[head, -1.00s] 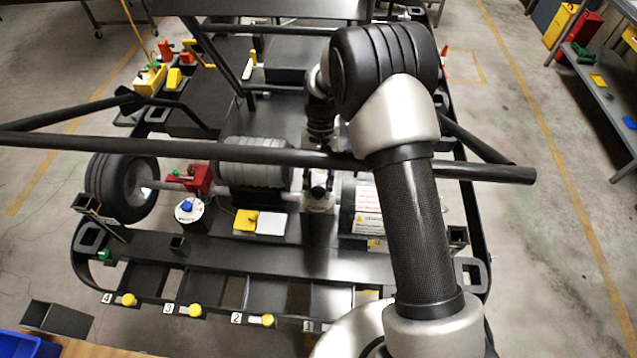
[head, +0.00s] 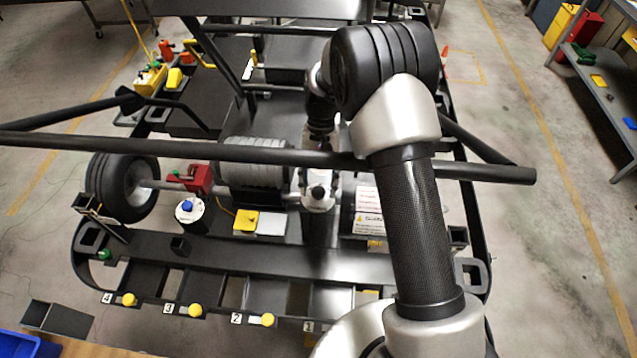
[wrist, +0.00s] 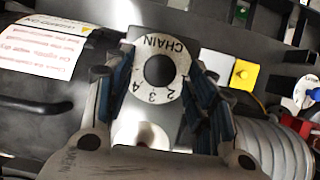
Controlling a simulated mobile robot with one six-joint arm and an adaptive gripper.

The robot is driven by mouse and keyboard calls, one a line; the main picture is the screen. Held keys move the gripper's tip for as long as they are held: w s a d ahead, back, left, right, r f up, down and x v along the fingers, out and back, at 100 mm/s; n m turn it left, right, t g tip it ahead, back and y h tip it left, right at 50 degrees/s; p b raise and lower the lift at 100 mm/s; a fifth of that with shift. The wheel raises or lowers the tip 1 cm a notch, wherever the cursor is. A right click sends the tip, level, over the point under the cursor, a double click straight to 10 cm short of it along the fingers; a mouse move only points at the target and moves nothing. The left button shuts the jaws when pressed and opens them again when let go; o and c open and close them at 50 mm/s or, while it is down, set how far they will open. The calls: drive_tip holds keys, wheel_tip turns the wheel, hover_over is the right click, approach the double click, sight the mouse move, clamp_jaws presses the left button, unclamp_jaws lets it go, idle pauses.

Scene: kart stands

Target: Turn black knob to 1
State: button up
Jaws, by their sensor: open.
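The black knob (wrist: 159,71) is a round black cap at the middle of a white dial (wrist: 178,50) in the wrist view. The dial is marked CHAIN, with the figures 4, 3, 2 and 1 along its lower edge. No pointer mark shows clearly on the knob. My gripper (wrist: 161,80) is open, with one blue-padded finger on each side of the dial. A gap shows between each finger and the knob. In the head view, the knob (head: 318,191) shows small below my wrist, with the finger edges hard to make out.
A yellow box with a button (wrist: 243,75) and a blue knob on a white dial (head: 186,207) stand nearby. A ribbed grey cylinder (head: 252,162) lies beside the dial. A warning sign (head: 368,210) is close by.

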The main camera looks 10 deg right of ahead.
drive_tip(key=v, duration=0.7)
drive_tip(key=shift+s, duration=0.1)
